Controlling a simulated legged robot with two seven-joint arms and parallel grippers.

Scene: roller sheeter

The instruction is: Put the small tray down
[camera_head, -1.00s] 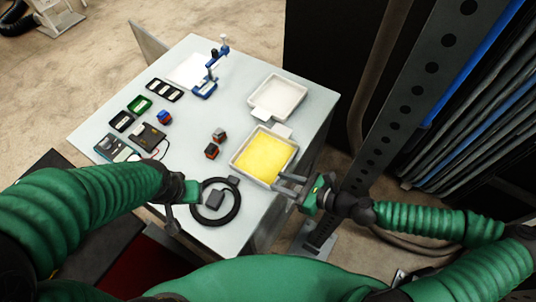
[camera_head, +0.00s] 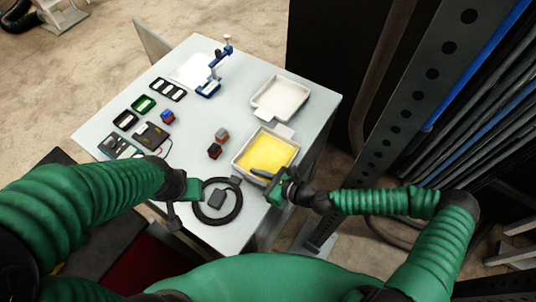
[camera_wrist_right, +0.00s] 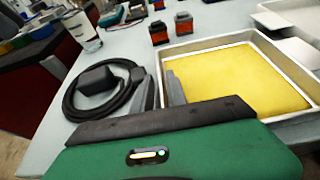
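A shallow white tray (camera_head: 239,160) holding a yellow layer lies on the table's near right part. It also shows in the right wrist view (camera_wrist_right: 215,38). A second white tray (camera_head: 303,101), empty, lies beyond it. Which is the small tray, I cannot tell. My right gripper (camera_head: 262,176) is at the yellow-filled tray's near edge. In the right wrist view its fingers (camera_wrist_right: 162,93) are slightly apart, by the tray's side wall; contact cannot be made out. My left gripper (camera_head: 176,212) is at the table's front edge, left of the cable; its finger gap is unclear.
A black cable ring (camera_head: 236,211) with a dark block lies between my grippers. Two small dark-and-red blocks (camera_head: 215,151) stand left of the filled tray. A blue stand (camera_head: 209,88), meters and small trays occupy the table's left and back. A perforated post (camera_head: 420,97) rises at right.

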